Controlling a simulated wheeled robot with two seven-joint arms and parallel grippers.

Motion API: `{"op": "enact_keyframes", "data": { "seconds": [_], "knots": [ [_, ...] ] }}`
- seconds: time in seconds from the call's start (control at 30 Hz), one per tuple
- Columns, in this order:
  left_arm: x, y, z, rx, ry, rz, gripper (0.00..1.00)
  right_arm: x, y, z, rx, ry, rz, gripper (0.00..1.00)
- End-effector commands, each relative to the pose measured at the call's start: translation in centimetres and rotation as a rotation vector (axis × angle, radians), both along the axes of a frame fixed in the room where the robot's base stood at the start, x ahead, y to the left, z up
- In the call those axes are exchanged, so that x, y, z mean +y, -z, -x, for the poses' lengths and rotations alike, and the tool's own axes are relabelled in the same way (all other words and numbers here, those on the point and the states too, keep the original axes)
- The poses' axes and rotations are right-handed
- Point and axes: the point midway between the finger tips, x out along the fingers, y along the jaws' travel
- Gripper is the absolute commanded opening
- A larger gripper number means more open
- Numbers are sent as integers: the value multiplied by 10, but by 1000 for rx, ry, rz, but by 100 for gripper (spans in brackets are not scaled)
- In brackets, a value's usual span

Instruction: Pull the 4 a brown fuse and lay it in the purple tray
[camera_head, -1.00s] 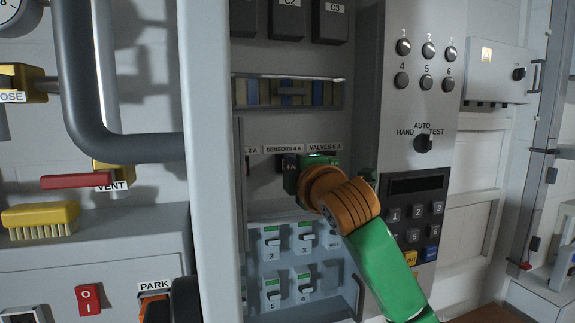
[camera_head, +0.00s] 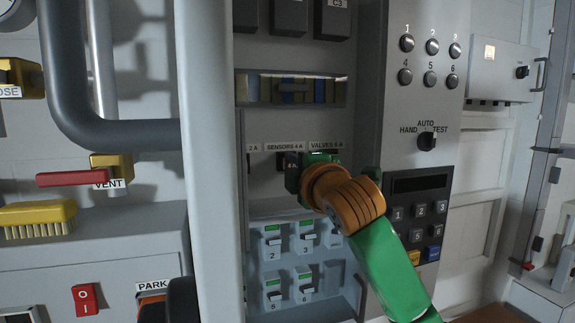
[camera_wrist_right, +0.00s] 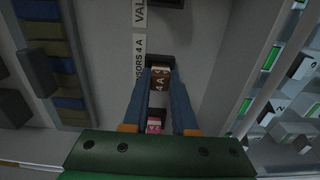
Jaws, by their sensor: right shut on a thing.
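The brown fuse (camera_wrist_right: 160,80), marked 4 A, sits at the slot under the SENSORS 4 A label in the right wrist view. In the head view it shows as a small dark block (camera_head: 291,163) beside my gripper. My right gripper (camera_wrist_right: 161,76) is shut on this fuse, with one finger on each side of it. In the head view the green right gripper (camera_head: 300,172) is close against the panel and hides part of the slot row. I cannot tell whether the fuse is still seated. The purple tray and my left gripper are not visible.
A pink fuse (camera_wrist_right: 154,126) sits in the neighbouring slot. Below my gripper is a panel of numbered switches (camera_head: 302,240). A rack with blue and tan pieces (camera_head: 290,90) is above. A keypad (camera_head: 417,215) is to the right, and a pale upright post (camera_head: 205,160) to the left.

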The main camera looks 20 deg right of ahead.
Motion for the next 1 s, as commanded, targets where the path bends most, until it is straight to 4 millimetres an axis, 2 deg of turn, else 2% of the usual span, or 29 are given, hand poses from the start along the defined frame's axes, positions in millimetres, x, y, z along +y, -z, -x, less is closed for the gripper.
{"op": "enact_keyframes", "data": {
  "seconds": [0.8, 1.0],
  "knots": [
    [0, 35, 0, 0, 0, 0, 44, -2, 1, 54, -1, 0, 0, 0],
    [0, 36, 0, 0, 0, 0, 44, -2, 0, 60, 0, 1, 0, 0]
  ]
}}
